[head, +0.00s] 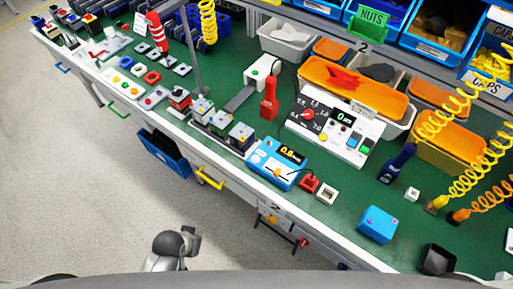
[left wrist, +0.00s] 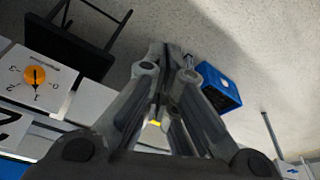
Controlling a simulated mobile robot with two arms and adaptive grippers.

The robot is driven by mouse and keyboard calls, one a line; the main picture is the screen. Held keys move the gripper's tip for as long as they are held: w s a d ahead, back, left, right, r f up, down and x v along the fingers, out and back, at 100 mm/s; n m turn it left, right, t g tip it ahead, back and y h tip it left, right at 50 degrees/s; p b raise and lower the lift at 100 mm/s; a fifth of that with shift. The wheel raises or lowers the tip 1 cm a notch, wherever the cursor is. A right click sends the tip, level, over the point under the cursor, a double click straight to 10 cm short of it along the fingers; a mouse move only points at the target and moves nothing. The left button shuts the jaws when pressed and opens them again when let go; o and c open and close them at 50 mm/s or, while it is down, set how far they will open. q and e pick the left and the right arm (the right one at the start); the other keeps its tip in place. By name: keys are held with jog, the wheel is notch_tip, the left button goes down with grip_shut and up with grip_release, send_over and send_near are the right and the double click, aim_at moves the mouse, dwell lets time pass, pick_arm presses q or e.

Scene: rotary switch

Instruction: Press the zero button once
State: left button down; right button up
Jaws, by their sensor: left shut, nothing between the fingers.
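A white instrument (head: 335,125) with a red rotary knob (head: 308,114), a dark display and a green button (head: 353,143) stands on the green bench. Lettering on the buttons is too small to read, so I cannot tell which is the zero button. My left gripper (left wrist: 172,55) is shut and empty in the left wrist view, off the bench over the floor. A grey part of my arm shows low in the head view. My right gripper is not in view.
A panel with an orange dial (left wrist: 35,76) and numbers shows in the left wrist view. A blue crate (head: 163,151) stands on the floor by the bench. A blue box (head: 377,224) and a dark cup (head: 437,260) are at the bench's right. Orange trays (head: 350,80) stand behind the instruments.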

pick_arm(q)
jog(key=w+d+r+m+t+h+p, duration=0.1)
jog(key=w+d+r+h+p, duration=0.25)
jog(key=r, duration=0.75)
jog(key=w+d+r+t+p, duration=0.1)
jog(key=w+d+r+p, duration=0.2)
jog(key=w+d+r, duration=0.55)
jog(key=w+d+r+m+h, duration=0.1)
jog(key=w+d+r+h, duration=0.15)
jog(key=d+r, duration=0.5)
jog(key=w+a+f+n+h, duration=0.1)
jog(key=w+f, duration=0.3)
jog(key=w, duration=0.7)
jog(key=shift+w+n+t+p, duration=0.25)
jog(key=shift+n+t+p, duration=0.05)
jog(key=shift+n, duration=0.4)
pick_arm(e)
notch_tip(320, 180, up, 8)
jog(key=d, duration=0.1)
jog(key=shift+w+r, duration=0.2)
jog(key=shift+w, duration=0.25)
pick_arm(q)
jog(key=b, duration=0.7)
send_over(254, 157)
jog(key=f, duration=0.7)
jog(key=shift+w+f, duration=0.3)
jog(key=shift+f+b, duration=0.35)
jog(key=shift+f, duration=0.3)
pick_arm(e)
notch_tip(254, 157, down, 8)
